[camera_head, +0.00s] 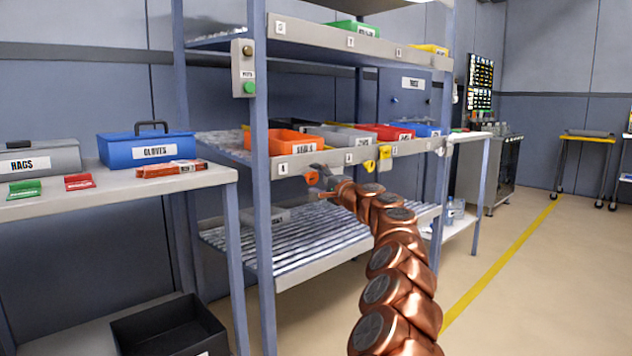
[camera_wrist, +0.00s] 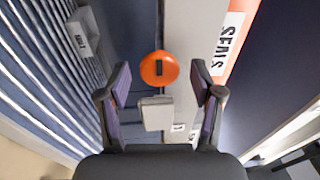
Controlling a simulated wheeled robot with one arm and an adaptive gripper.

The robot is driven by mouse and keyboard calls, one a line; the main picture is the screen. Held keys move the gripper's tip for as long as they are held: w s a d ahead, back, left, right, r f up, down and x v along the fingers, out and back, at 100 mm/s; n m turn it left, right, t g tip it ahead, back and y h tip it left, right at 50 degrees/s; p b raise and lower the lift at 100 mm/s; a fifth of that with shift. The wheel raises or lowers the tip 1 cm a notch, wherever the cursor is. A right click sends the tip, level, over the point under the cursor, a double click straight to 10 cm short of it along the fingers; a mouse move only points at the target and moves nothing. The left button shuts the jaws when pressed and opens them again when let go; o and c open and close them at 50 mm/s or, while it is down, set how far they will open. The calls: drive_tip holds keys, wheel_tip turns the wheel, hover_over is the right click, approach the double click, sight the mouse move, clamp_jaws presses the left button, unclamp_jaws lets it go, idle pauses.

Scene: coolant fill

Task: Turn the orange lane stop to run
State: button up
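The orange lane stop (camera_head: 311,178) is a round knob on the front rail of the middle shelf, below the orange SEALS bin. In the wrist view the orange lane stop (camera_wrist: 158,69) shows as a disc with a short dark mark at its middle. A light grey block (camera_wrist: 157,113) lies just below it in the picture, between my fingers. My gripper (camera_wrist: 162,92) is open, with one dark finger on each side, apart from the knob and block. In the head view my gripper (camera_head: 321,180) is at the rail and partly hides the knob.
Yellow lane stops (camera_head: 385,152) sit farther right along the rail (camera_head: 330,160). The SEALS bin (camera_head: 283,141) is above my gripper. A rack post (camera_head: 262,200) stands to the left. The lower roller shelf (camera_head: 310,240) is empty near the front.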

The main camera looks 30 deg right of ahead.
drive_tip(key=shift+s, duration=0.15)
drive_tip(key=shift+s+d, duration=0.2)
drive_tip(key=shift+s, duration=0.85)
drive_tip(key=shift+s+d+f, duration=0.15)
drive_tip(key=shift+s+d, duration=0.1)
drive_tip(key=shift+s, duration=0.3)
drive_tip(key=s+d, duration=0.1)
drive_tip(key=s, duration=0.7)
drive_tip(key=shift+s+d+f, duration=0.15)
drive_tip(key=shift+s+f, duration=0.05)
drive_tip(key=shift+f, duration=0.15)
